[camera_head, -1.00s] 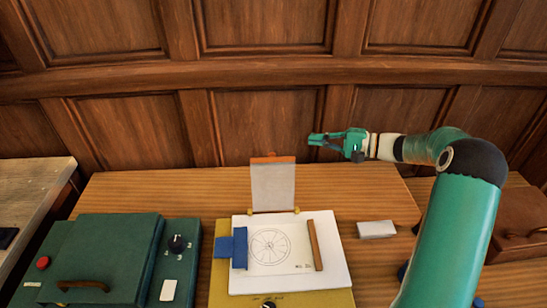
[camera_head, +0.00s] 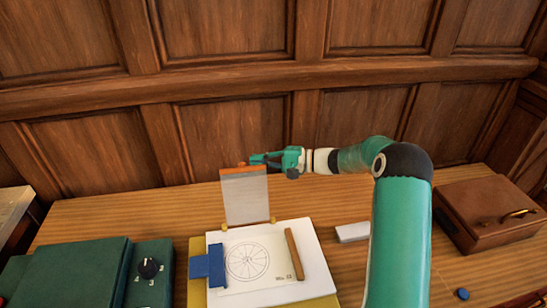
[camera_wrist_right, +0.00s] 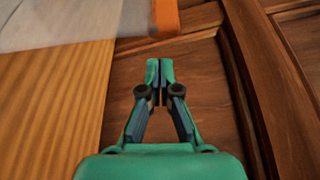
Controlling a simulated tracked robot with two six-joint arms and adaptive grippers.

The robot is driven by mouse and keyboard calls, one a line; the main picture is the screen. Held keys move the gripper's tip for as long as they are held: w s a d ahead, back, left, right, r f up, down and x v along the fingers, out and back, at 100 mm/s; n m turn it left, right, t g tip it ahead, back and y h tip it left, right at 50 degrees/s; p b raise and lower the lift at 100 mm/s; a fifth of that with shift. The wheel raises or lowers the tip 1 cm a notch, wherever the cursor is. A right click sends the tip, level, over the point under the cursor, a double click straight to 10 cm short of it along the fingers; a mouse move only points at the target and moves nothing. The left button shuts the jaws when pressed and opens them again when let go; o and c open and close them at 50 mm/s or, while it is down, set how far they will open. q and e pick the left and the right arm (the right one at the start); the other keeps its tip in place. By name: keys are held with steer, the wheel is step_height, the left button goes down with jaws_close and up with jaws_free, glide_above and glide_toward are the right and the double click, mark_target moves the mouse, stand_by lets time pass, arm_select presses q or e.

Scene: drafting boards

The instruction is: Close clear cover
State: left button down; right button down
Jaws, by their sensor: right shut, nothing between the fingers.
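The clear cover (camera_head: 245,200) is a see-through panel with an orange top edge. It stands raised, close to upright, at the back of the white drawing board (camera_head: 313,262), on two small yellow hinges. My right gripper (camera_head: 256,159) is shut and empty at the cover's top edge, on its far side or beside it; I cannot tell whether they touch. In the right wrist view the shut fingers (camera_wrist_right: 159,66) point toward the cover's orange edge (camera_wrist_right: 165,16), with a small gap showing. My left gripper is not in view.
A drawing of a wheel (camera_head: 247,258) lies on the board between a blue clamp (camera_head: 208,265) and a wooden bar (camera_head: 294,253). A white block (camera_head: 352,232), a brown case (camera_head: 487,212) and a green box with a dial (camera_head: 75,275) stand around. The panelled wall is close behind.

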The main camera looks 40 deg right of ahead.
mark_target(245, 193)
steer(key=a, duration=0.1)
steer(key=a+p, duration=0.1)
steer(key=s+a+p, duration=0.1)
steer(key=shift+a+r, duration=0.35)
steer(key=shift+r, duration=0.05)
steer(key=shift+a, duration=0.1)
